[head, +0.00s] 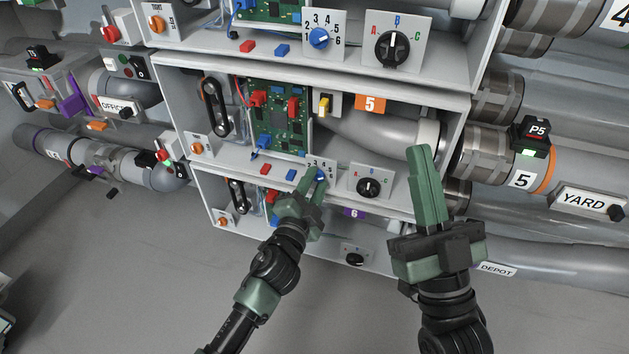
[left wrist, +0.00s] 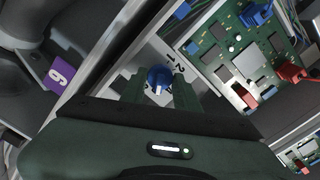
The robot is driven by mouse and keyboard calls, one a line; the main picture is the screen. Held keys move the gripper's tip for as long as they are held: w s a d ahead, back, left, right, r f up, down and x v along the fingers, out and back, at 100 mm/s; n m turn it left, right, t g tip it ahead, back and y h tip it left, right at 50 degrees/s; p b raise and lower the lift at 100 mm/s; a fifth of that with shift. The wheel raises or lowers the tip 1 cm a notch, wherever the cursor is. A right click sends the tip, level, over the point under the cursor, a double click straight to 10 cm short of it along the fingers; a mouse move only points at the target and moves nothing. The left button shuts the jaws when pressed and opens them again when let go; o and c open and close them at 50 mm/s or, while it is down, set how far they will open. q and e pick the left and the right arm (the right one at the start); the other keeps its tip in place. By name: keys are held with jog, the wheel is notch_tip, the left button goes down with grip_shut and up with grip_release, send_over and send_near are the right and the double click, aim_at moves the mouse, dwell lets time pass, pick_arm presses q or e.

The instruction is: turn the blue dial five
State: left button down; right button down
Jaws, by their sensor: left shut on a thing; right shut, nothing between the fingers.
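The blue dial (head: 321,175) sits on a white number plate on the middle box, the one with the orange 5 label (head: 370,103). My left gripper (head: 312,183) is at this dial, shut on it, and hides part of it and its plate. In the left wrist view the blue dial (left wrist: 159,78) shows between the two green fingertips (left wrist: 160,88), with a white pointer mark; the digits 1 and 2 show beside it. My right gripper (head: 425,160) is shut and empty, raised in front of the right end of the middle box.
A black A-B-C knob (head: 368,187) is just right of the dial. Another blue dial (head: 319,38) is on the box above. A circuit board (head: 277,117) and a yellow switch (head: 324,105) are inside the middle box. Pipes run along the right; the floor (head: 120,270) is open below left.

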pick_arm(q)
jog(key=shift+m, duration=0.4)
pick_arm(e)
jog(key=shift+w+f, duration=0.25)
jog(key=shift+g, duration=0.3)
pick_arm(q)
jog(key=c, duration=1.1)
grip_release()
jog(key=shift+o, duration=0.2)
jog(key=shift+s, duration=0.1)
jog(key=shift+s+a, duration=0.1)
jog(key=shift+s, duration=0.25)
jog(key=p+v, duration=0.1)
jog(key=v, duration=0.6)
pick_arm(e)
jog(key=w+f+g, duration=0.2)
jog(key=f, duration=0.1)
jog(key=w+f+g+h, duration=0.1)
jog(key=shift+a+f, duration=0.1)
jog(key=shift+f, duration=0.3)
